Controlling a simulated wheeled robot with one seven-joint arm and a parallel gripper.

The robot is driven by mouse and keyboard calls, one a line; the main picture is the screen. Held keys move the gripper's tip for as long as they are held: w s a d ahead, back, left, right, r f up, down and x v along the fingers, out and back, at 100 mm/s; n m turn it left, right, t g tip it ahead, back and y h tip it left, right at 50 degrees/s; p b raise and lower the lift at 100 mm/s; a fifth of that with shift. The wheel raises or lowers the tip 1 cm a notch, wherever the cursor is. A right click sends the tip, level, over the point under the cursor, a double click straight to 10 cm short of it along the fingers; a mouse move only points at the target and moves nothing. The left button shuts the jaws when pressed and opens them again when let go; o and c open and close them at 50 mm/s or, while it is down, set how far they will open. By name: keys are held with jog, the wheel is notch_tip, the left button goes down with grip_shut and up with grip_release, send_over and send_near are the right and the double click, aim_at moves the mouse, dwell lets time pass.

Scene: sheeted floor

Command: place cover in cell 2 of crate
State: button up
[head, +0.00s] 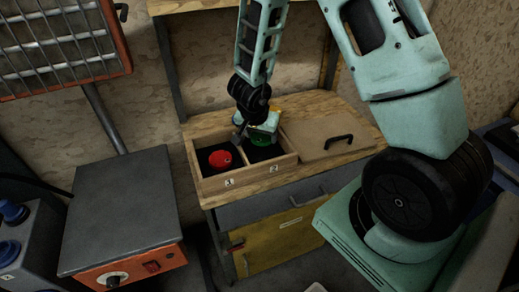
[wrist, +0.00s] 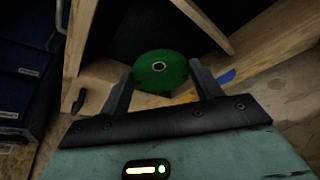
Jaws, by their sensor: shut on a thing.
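The green cover (head: 260,139) is a round disc with a small pale-ringed centre. My gripper (head: 257,132) is shut on it, and the wrist view shows the disc (wrist: 152,70) between the two fingers (wrist: 162,78). The wooden crate (head: 245,178) stands on the bench, with cells labelled 1 and 2 on its front wall. The cover is over or in the upper part of cell 2 (head: 258,155); its exact height is hard to tell. A red round piece (head: 220,159) lies in cell 1. The far part of cell 2 is hidden by my gripper.
A wooden panel with a black handle (head: 325,140) lies right of the cells. A grey-topped orange box (head: 120,210) stands at the left. A grey drawer and yellow cabinet (head: 285,235) are below the bench. A caged heater-like panel (head: 60,45) is at upper left.

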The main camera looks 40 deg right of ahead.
aim_at(259, 141)
jog(key=shift+f+b, duration=0.8)
jog(key=shift+f, duration=1.3)
jog(key=shift+f, duration=0.15)
jog(key=o, duration=1.2)
jog(key=shift+o, duration=0.2)
